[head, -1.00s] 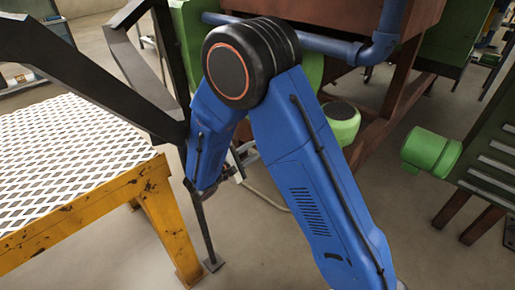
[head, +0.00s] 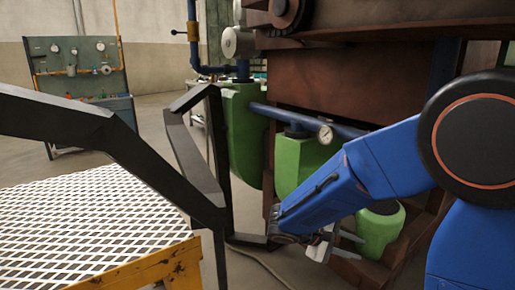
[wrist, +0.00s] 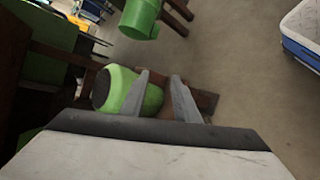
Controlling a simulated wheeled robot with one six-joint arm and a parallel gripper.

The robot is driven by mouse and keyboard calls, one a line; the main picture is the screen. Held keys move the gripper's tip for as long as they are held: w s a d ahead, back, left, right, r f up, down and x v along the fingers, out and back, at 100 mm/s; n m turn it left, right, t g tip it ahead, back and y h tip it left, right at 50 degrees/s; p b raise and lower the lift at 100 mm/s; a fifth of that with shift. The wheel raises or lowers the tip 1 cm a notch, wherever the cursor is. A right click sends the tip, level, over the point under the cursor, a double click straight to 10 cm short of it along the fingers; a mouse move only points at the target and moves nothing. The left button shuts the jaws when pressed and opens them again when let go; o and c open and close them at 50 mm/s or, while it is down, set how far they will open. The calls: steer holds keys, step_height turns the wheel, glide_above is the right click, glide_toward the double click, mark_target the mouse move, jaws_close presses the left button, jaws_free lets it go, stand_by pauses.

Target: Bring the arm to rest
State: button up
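My blue arm (head: 335,190) reaches from the right side of the head view down and left, in front of the rust-red furnace frame (head: 350,88). My gripper (head: 361,249) is at its end, low in front of the furnace, by a green rounded part (head: 380,230). In the wrist view my gripper (wrist: 160,75) shows two grey fingers apart with nothing between them. A green rounded part (wrist: 128,88) with a dark end lies beyond the fingers there.
A yellow table (head: 165,268) with a white mesh top and black angled bars (head: 70,120) stand at left. Blue pipes with a gauge (head: 326,134) run along the furnace. A gauge panel (head: 80,70) stands at the back left. A blue-edged container (wrist: 300,45) shows in the wrist view.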

steer(key=s+d+r+m+g+y, duration=0.1)
steer(key=s+d+m+y, duration=0.15)
steer(key=s, duration=0.35)
steer(key=s+d+r+m+g+y, duration=0.1)
steer(key=s+d+y, duration=0.15)
steer(key=s, duration=0.35)
steer(key=s+a+r+m+t+y, duration=0.3)
steer(key=s+a+r+t+y, duration=0.1)
steer(key=s+y, duration=0.3)
steer(key=s+a, duration=0.1)
steer(key=s, duration=0.1)
steer(key=shift+s+t, duration=0.4)
